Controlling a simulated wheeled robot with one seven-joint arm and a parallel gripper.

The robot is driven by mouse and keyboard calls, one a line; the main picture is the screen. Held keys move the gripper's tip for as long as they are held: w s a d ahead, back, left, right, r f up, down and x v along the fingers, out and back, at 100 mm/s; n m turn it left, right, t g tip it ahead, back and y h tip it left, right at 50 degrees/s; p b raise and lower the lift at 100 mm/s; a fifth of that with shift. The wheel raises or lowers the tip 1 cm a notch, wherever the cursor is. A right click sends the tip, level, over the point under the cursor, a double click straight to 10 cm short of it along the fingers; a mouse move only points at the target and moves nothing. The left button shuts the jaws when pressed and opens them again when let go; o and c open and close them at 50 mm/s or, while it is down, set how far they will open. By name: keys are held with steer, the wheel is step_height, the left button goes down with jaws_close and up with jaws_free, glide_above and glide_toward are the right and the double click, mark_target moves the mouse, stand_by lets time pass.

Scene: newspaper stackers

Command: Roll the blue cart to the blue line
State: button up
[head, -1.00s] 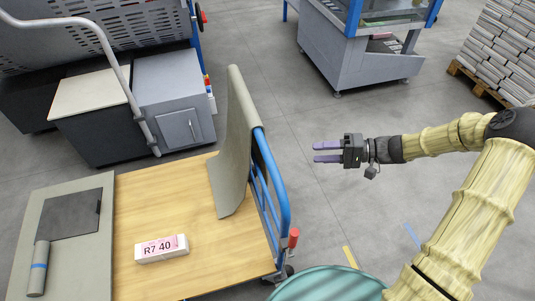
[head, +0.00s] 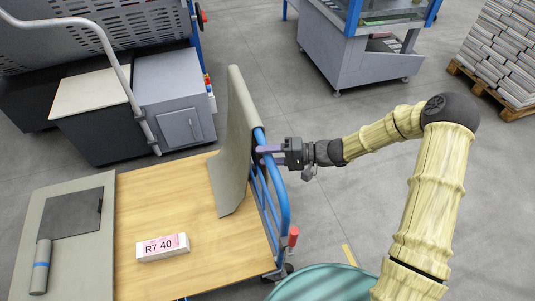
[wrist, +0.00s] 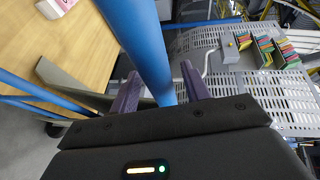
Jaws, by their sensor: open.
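The blue cart has a wooden deck (head: 135,213) and a blue tubular handle (head: 283,208) at its right end, with a grey sheet (head: 234,145) draped against it. My gripper (head: 264,155) is at the upper part of the handle, pointing left. In the wrist view the blue handle tube (wrist: 145,45) runs between the two purple fingers of my gripper (wrist: 158,92), which are apart. Whether a finger touches the tube cannot be told. A blue line does not show clearly in the current views.
A grey machine (head: 360,60) stands at the back, and a pallet of newspapers (head: 500,50) at far right. A teal round surface (head: 325,285) is at the bottom.

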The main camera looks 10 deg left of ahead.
jaws_close()
steer(key=shift+w, duration=0.1)
stand_by(0.3)
